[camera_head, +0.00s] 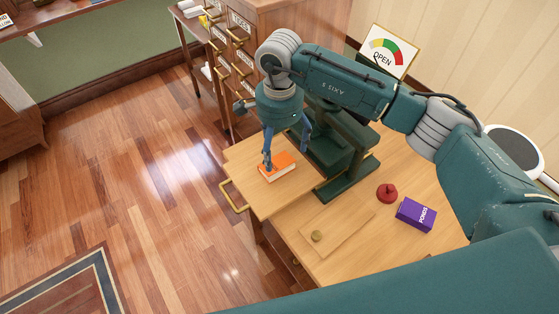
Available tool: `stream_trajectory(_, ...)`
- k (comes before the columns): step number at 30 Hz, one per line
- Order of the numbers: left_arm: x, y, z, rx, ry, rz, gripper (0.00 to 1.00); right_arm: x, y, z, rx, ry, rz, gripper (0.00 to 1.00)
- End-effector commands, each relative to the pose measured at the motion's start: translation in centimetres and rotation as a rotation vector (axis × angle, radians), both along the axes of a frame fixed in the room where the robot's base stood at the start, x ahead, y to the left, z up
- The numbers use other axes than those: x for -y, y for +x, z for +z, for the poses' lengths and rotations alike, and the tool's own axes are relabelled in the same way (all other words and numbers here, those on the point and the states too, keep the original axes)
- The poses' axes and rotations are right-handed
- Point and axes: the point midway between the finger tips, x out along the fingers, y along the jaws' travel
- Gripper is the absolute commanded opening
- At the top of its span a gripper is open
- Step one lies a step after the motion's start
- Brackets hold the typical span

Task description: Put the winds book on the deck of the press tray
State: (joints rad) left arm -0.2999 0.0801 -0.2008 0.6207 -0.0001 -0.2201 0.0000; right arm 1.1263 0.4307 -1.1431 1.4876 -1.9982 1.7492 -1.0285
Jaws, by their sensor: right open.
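An orange book (283,168) lies flat on a light wooden tray (247,178) with a brass handle, drawn out in front of the green press (345,165). The book's title is too small to read, so I cannot confirm that it is the winds book. My right gripper (286,156) is open and points down over the book. One blue finger is low at the book's left side; the other is at its far right, apart from it in the picture. I cannot tell if the near finger touches the book. My left gripper is not in view.
A purple book (416,214) marked PONDS and a red knob-like object (387,193) sit on the table. A thin board (338,232) with a small round knob lies near the front. A gauge sign (389,50) reads OPEN. A drawer cabinet (240,45) stands behind.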

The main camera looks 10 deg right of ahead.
Motion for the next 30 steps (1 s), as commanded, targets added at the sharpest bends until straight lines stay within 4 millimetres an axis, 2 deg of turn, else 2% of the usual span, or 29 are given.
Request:
stream_trajectory(3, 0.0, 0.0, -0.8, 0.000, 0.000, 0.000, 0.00, 0.0, 0.1, 2.1, 0.004, 0.002, 0.001, 0.84)
stream_trajectory(9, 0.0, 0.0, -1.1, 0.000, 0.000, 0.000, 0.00, 0.0, 0.0, 3.9, 0.000, 0.000, 0.000, 0.84)
stream_trajectory(30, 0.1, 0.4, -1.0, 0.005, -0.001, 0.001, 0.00, 0.0, -0.1, 4.2, -0.001, 0.000, 0.002, 0.84)
